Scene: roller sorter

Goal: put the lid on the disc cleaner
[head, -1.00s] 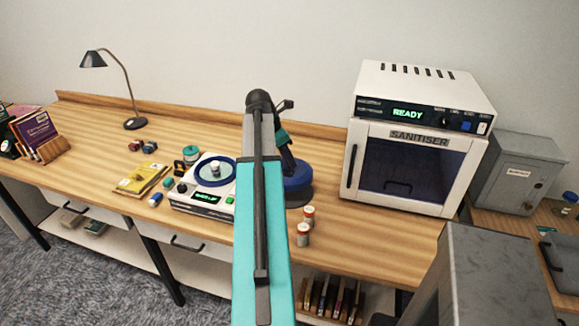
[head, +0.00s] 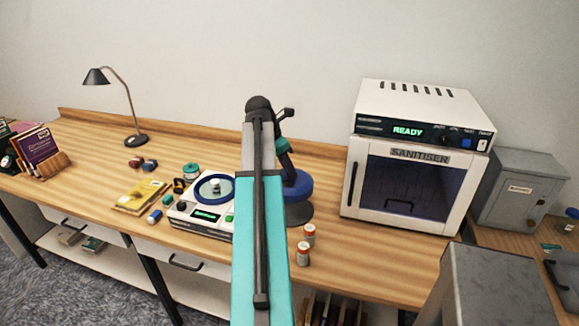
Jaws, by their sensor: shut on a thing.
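The disc cleaner (head: 180,214) is a white box on the bench, left of my arm. It has a blue ring around its round top, a small pale part in the middle and a green-lit display. The round blue lid (head: 304,186) is just right of my arm, above a dark grey round base or shadow (head: 299,214); I cannot tell which. My gripper (head: 287,168) is shut on the lid from above. My own arm hides its fingers, the lid's left part and the cleaner's right edge.
The sanitiser (head: 350,205) stands further right. A yellow booklet (head: 140,195), small containers and a lamp (head: 130,112) are to the left. Bench between bottles and sanitiser is clear.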

